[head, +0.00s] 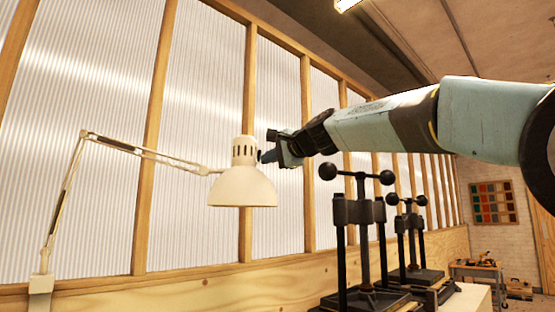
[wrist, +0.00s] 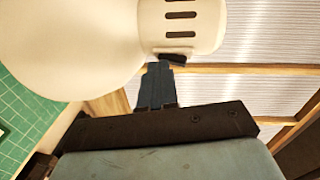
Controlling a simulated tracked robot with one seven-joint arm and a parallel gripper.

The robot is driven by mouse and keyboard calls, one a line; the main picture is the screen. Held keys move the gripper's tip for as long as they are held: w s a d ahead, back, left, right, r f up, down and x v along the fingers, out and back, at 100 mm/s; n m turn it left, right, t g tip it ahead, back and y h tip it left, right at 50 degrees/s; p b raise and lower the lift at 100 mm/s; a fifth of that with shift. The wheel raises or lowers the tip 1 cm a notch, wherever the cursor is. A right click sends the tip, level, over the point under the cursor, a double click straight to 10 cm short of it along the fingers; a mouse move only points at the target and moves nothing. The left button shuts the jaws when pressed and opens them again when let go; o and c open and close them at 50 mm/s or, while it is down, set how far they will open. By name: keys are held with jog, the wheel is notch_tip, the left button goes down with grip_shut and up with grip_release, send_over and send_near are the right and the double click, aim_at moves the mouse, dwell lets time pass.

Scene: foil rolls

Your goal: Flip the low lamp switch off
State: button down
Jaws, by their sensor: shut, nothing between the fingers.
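The cream desk lamp (head: 242,188) hangs from its jointed arm at the left, with its bell shade facing down. In the wrist view its shade (wrist: 70,40) and slotted cap (wrist: 185,25) fill the top. A small dark switch (wrist: 172,59) sits at the cap's lower edge. My gripper (head: 266,157) reaches in from the right, level with the lower part of the cap. Its blue fingers (wrist: 159,68) are shut with nothing between them. The fingertips are right at the switch and partly cover it; I cannot tell whether they touch or which way it is set.
Two black presses (head: 362,240) with ball handles stand below my arm. A ribbed translucent wall (head: 200,90) with wooden posts runs behind the lamp. A green cutting mat (wrist: 25,120) lies below at the left in the wrist view. A tool bench (head: 478,272) stands far right.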

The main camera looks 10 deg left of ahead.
jog(key=s+d+f, duration=0.2)
jog(key=s+d, duration=0.3)
jog(key=d, duration=0.6)
jog(key=shift+s+d+f, duration=0.2)
jog(key=shift+s+d, duration=0.1)
jog(key=shift+s, duration=0.05)
dwell(0.4)
jog(key=s+d+f+n+g+h, duration=0.1)
jog(key=s+d+f+h, duration=0.3)
jog(key=s+d+f, duration=0.4)
jog(key=s+d+f+n+g+h, duration=0.2)
jog(key=s+d+f, duration=0.6)
jog(key=f, duration=1.2)
jog(key=s+d+f+n+g+h, duration=0.2)
jog(key=s+d+f+h, duration=0.4)
jog(key=f, duration=0.8)
jog(key=s+d+n, duration=0.1)
jog(key=s+d, duration=0.1)
jog(key=d, duration=0.2)
jog(key=shift+s+f+n+h, duration=0.15)
jog(key=shift+s+n+h, duration=0.15)
jog(key=shift+h, duration=0.1)
